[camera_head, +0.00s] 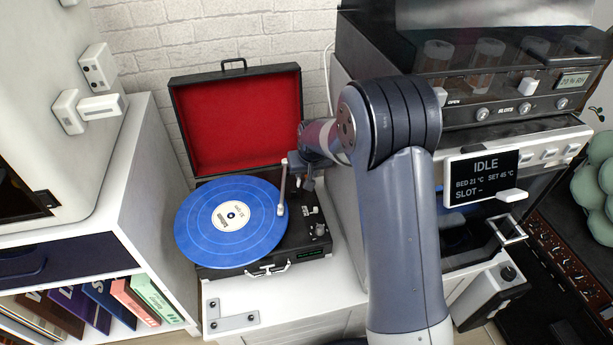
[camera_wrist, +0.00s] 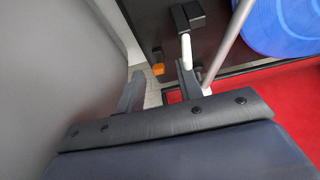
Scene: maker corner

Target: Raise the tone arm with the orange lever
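The tone arm (camera_head: 282,190) is a thin pale tube on the right side of the record player, its front end at the edge of the blue record (camera_head: 193,222). In the wrist view a grey rod (camera_wrist: 231,45), apparently the tone arm, runs toward the record. A small orange piece (camera_wrist: 158,69), apparently the lever tip, shows against the dark deck, beyond the gap between my fingers. My gripper (camera_wrist: 160,92) is open with nothing visible between its fingers; in the head view it is above the deck's back right corner. I cannot tell whether a finger touches the tone arm.
The red-lined lid (camera_head: 240,115) stands open behind the deck. A dark machine with an IDLE screen (camera_head: 482,178) stands to the right. A white shelf unit (camera_head: 150,215) with books is on the left. A grey bracket (camera_head: 232,321) lies on the white top in front.

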